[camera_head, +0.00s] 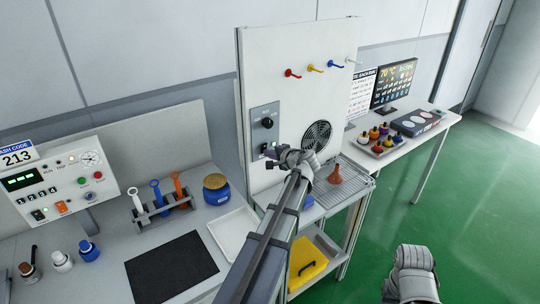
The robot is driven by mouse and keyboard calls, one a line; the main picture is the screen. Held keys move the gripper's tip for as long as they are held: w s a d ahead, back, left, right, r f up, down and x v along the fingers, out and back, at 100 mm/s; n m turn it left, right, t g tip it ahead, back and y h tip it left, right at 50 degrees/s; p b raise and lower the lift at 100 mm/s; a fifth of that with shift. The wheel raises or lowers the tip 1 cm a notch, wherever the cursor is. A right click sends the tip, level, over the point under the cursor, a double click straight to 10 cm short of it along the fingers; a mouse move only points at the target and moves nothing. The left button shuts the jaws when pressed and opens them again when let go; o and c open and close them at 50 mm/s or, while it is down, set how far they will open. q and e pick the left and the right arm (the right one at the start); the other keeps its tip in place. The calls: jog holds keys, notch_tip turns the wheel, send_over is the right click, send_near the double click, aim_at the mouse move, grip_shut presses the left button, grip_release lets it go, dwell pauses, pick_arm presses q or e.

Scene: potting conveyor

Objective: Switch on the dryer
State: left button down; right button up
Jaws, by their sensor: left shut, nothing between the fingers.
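The dryer is a white upright panel with a round black fan grille (316,135). A grey control box (265,129) on it has a black knob (267,122) at the top. Lower on the box is a small switch area (264,147) with a small green spot beside it. My left gripper (272,154) is shut and empty, at the lower edge of the control box, close to the switch area. I cannot tell whether it touches. The gripper and wrist hide part of the box's lower right. My right arm shows at the lower right, but its fingers are out of view.
An orange funnel (335,175) sits on a wire rack (352,189) right of my left wrist. The left bench holds a control panel (62,180), a tool rack (160,212), a blue jar (216,190) and a white tray (232,233).

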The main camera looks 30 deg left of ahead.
jog(key=shift+r, duration=0.1)
pick_arm(q)
jog(key=shift+r+p, duration=0.85)
jog(key=shift+r, duration=0.05)
jog(key=shift+a, duration=0.1)
pick_arm(e)
jog(key=shift+r, duration=0.75)
pick_arm(q)
jog(key=shift+f, duration=0.1)
